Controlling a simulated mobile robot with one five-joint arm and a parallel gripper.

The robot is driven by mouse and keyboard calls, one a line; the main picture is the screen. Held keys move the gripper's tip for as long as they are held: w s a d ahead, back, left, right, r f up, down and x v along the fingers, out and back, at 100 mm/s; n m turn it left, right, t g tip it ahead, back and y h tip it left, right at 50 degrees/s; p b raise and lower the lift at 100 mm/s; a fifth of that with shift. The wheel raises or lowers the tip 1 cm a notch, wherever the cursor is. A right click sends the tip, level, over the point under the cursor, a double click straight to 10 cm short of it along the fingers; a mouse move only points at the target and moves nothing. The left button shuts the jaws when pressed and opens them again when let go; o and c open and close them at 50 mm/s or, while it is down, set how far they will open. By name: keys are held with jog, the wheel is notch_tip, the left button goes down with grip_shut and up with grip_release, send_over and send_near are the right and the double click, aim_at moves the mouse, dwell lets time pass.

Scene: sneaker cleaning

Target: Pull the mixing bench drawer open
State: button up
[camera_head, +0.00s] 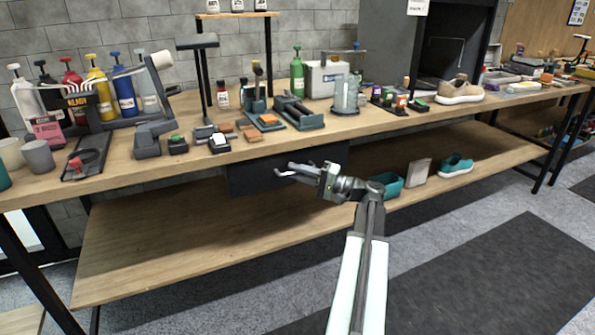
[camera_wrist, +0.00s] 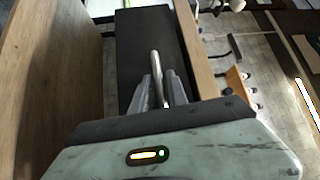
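The mixing bench (camera_head: 110,172) is a long wooden worktop over a lower shelf. Its dark drawer (camera_head: 248,180) hangs under the front edge and looks closed. In the wrist view the drawer's dark front (camera_wrist: 140,40) faces me, with a thin metal handle bar (camera_wrist: 156,62) on it. My gripper (camera_head: 284,168) is at the drawer front, with its fingers slightly apart. In the wrist view the gripper (camera_wrist: 160,88) has one finger on each side of the bar. I see no clear grip on it, and contact is hard to judge.
The lower shelf (camera_head: 150,245) runs below the drawer. A teal bin (camera_head: 390,184) and a teal shoe (camera_head: 456,165) sit on it to the right. Bottles, tools and a beige sneaker (camera_head: 460,90) crowd the worktop. The floor in front (camera_head: 470,260) is clear.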

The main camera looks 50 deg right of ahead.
jog(key=shift+w, duration=0.1)
grip_shut()
dwell(1.4)
